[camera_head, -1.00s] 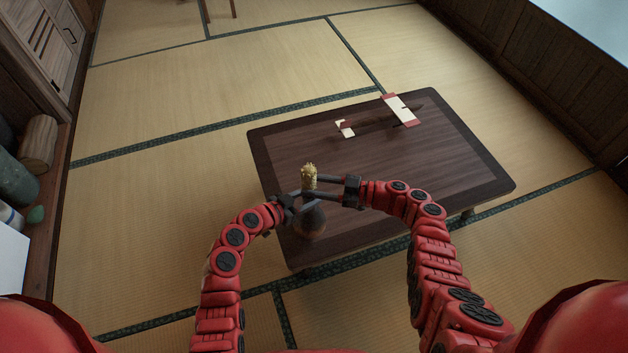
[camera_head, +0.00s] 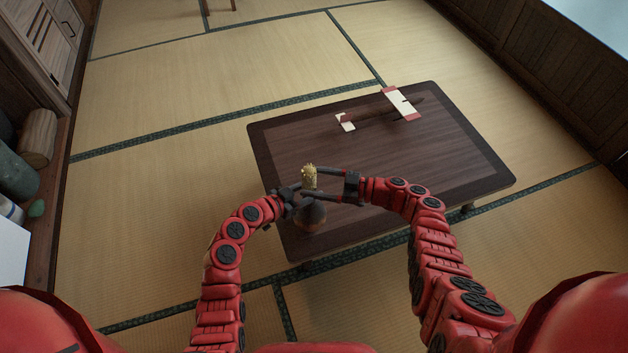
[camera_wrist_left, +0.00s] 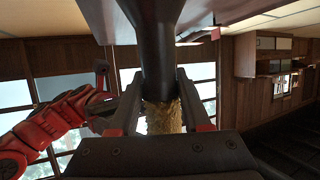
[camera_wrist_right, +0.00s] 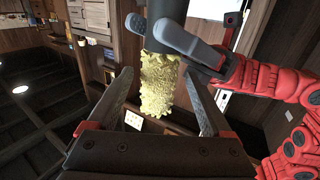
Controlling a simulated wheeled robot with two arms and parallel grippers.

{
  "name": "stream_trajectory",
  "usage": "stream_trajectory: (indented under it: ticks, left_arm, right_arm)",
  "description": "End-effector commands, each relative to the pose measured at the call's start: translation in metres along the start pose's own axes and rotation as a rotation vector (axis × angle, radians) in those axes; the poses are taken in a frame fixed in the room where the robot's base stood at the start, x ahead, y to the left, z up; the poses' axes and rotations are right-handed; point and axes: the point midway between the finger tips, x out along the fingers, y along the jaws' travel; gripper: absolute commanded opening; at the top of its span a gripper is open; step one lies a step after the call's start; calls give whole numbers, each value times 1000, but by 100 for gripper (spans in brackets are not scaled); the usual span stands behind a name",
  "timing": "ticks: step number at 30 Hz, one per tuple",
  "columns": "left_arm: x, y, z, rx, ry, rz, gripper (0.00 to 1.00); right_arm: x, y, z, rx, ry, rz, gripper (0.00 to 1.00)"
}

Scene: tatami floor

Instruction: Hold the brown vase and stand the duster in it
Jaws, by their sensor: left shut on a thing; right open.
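The brown vase (camera_head: 312,216) is above the near left part of the table, its round body mostly below my grippers. My left gripper (camera_head: 298,191) is shut on its dark neck, which also shows between the fingers in the left wrist view (camera_wrist_left: 158,60). The duster's yellow fluffy head (camera_head: 309,177) sticks up out of the vase's mouth; its handle is hidden inside. In the right wrist view the duster head (camera_wrist_right: 158,82) comes straight out of the neck. My right gripper (camera_wrist_right: 156,92) is open, with one finger on each side of the duster head, seemingly apart from it.
The low dark wooden table (camera_head: 440,160) is clear in its middle and right. A long dark brown object (camera_head: 372,114) lies across red-and-white pieces (camera_head: 402,103) at its far edge. Tatami floor (camera_head: 180,190) surrounds the table; a wooden cabinet (camera_head: 40,45) stands at the left.

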Motion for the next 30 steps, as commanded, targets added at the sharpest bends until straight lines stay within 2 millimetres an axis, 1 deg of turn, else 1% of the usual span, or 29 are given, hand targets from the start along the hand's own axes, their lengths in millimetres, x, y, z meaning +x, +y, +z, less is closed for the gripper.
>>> stream_trajectory:
  ticks: [4,7,18,21,25,30]
  left_arm:
    - [0,0,-1,0,2,0,0]
    - [0,0,-1,0,2,0,0]
    - [0,0,-1,0,2,0,0]
    - [0,0,-1,0,2,0,0]
    - [0,0,-1,0,2,0,0]
    - [0,0,-1,0,2,0,0]
  right_arm:
    - [-1,0,0,0,0,0,84]
    - [-8,1,0,0,-1,2,84]
    - [-65,2,-1,-2,-2,2,84]
    - [-74,1,0,-1,-1,0,84]
    - [-80,0,0,1,-1,0,84]
    - [-80,0,0,1,0,0,84]
